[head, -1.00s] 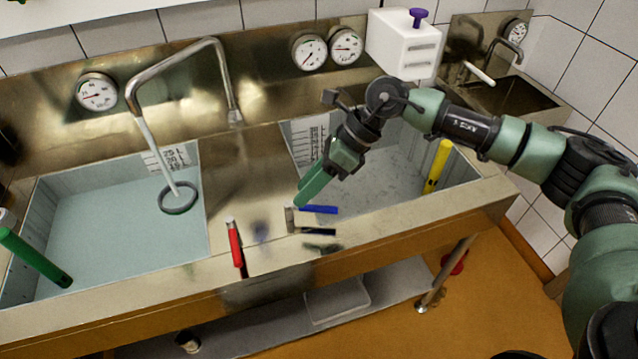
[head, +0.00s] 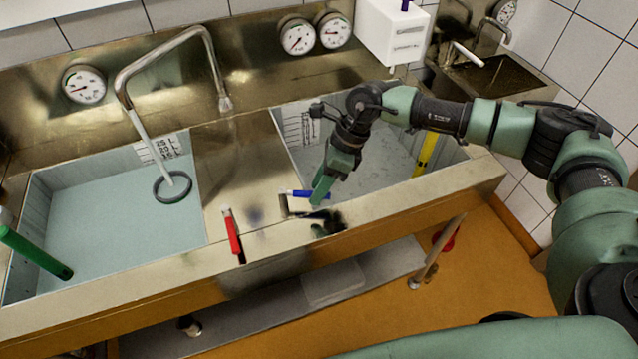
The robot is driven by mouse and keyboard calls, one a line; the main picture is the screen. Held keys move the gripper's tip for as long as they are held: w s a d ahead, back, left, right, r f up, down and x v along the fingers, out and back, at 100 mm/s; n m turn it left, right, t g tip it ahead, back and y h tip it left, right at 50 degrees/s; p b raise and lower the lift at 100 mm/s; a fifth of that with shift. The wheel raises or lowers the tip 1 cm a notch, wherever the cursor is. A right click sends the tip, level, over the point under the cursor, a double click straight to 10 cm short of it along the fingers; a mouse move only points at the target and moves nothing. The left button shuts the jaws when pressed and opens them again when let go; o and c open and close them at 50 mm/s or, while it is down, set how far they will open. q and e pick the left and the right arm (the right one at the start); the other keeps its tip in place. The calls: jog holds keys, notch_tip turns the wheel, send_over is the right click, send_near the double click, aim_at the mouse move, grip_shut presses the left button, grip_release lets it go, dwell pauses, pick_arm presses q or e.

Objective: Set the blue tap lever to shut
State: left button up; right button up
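The blue tap lever (head: 299,193) sits on the steel front rim between the two basins, by a small metal tap body (head: 284,206). It lies sideways, its free end pointing right. My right gripper (head: 320,192) is at the lever's right end, its green fingers pointing down and hiding that end. The fingers look closed together with no gap. I cannot tell whether they touch the lever. My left gripper is not in view.
The left basin (head: 110,215) holds bluish liquid and a green-handled tool (head: 35,252). A yellow object (head: 426,153) stands in the right basin. A bent spout (head: 165,58) rises behind.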

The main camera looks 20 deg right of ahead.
grip_shut()
jog(key=shift+w+r, duration=0.1)
dwell(1.2)
